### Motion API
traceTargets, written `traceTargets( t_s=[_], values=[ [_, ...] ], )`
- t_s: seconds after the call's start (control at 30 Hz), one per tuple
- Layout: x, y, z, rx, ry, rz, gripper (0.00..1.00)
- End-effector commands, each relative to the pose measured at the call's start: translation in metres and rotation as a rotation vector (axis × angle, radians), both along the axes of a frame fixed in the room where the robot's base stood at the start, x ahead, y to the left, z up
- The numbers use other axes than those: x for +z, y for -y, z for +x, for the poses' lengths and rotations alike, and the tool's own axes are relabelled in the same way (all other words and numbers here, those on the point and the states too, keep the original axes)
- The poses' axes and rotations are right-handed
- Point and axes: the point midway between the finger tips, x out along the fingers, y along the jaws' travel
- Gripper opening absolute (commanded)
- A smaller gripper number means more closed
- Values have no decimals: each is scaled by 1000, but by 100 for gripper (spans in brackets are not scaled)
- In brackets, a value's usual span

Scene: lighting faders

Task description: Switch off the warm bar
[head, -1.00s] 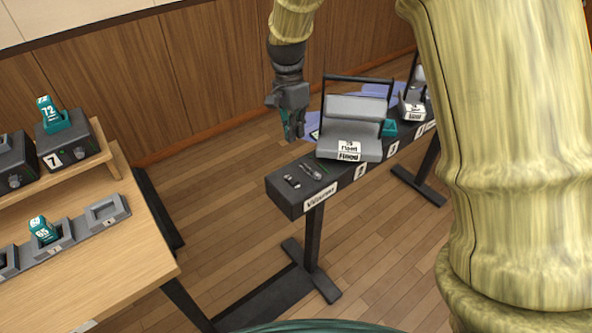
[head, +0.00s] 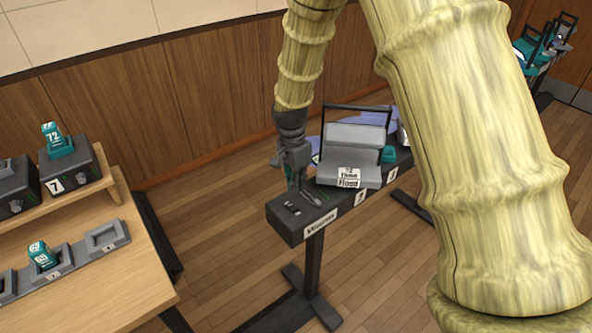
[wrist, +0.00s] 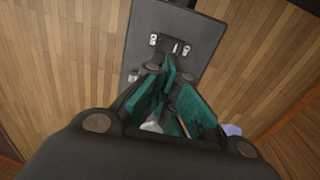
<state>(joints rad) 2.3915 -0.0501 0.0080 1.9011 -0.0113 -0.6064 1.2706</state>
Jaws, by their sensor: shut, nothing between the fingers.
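The warm bar (head: 284,228) is a long dark bar on a stand, with a white label (head: 320,225) reading something like "Warm" on its front. Small metal fittings (head: 292,208) sit on top near its left end. They also show in the wrist view as two bright pieces (wrist: 154,40) with a slot between them. My gripper (head: 291,190) points down over this end of the bar, just behind the fittings. Its teal fingers are shut and empty, with the tips (wrist: 170,65) close to the fittings in the wrist view. I cannot tell whether they touch the bar.
A wooden desk (head: 120,275) with dark units and teal numbered pieces is at the left. My arm hides the bar's right part.

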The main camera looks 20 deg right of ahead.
Motion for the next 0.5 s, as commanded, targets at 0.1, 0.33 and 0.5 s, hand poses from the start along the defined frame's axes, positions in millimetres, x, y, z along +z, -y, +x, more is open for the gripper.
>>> traceTargets(
  t_s=[0.1,0.33,0.5],
  values=[
    [-18,1,-3,1,-3,1,0],
    [-42,2,-5,1,-1,1,0],
    [-51,2,-6,1,1,0,0]
  ],
)
